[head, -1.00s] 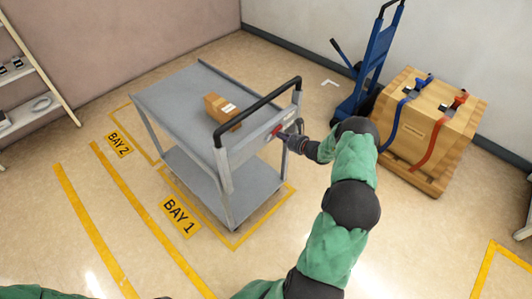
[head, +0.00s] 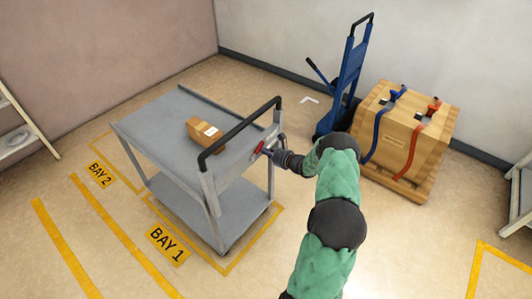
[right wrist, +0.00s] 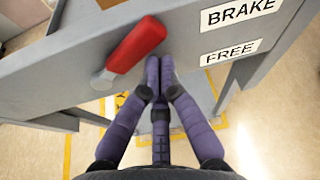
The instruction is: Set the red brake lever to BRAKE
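The red brake lever (right wrist: 137,45) is on the grey end panel of the cart (head: 153,118), below its black push handle. In the right wrist view its grip slants up and right from a pivot at lower left. The BRAKE label (right wrist: 238,10) is above the FREE label (right wrist: 231,51), both right of the lever. I cannot tell which label the lever is set to. My right gripper (right wrist: 160,64) is shut and empty, its fingertips just right of the lever grip, below it in the picture. Contact is unclear. It also shows at the panel in the head view (head: 275,155). My left gripper is out of view.
A cardboard box (head: 198,132) lies on the cart's top. The cart stands in the yellow-marked area by the BAY 1 label (head: 167,244). A blue hand truck (head: 347,80) and a strapped wooden crate (head: 430,150) stand behind and right. Floor at front is open.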

